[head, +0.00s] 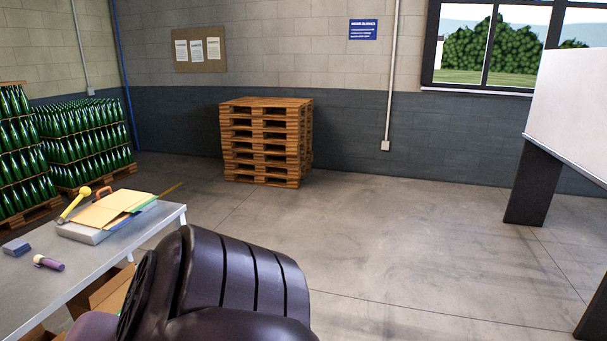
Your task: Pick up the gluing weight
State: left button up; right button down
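I cannot make out for sure which object is the gluing weight. A metal table (105,258) stands at the lower left. On it are a small blue-grey block (16,247) at the left edge of the view and a purple cylinder (48,263) with a pale end beside it. A stack of yellow folders and papers (104,210) lies at the table's far end, with a yellow-headed tool (75,204) and an orange handle (103,192) by it. A dark link of my arm fills the bottom centre and hides part of the table. Neither gripper shows.
Open cardboard boxes (105,292) sit under the table. Stacked wooden pallets (265,142) stand by the back wall, and green bottles (88,145) on pallets at the left. A white panel (570,110) on dark legs (535,185) is at the right. The middle floor is clear.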

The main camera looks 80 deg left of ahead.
aim_at(99, 199)
jog(key=u, duration=3.85)
jog(key=z, duration=0.4)
jog(key=i+z, duration=0.4)
jog(key=i, duration=0.45)
jog(key=i+z, duration=0.35)
jog(key=i, duration=0.2)
jog(key=i+j+z, duration=0.1)
jog(key=i+z, duration=0.25)
jog(key=i, duration=0.2)
jog(key=i+z, duration=0.1)
jog(key=i, duration=1.2)
jog(key=i+u, duration=0.3)
jog(key=i, duration=0.25)
jog(key=i+l+u, duration=0.15)
jog(key=i+u, duration=0.15)
jog(key=i, duration=0.3)
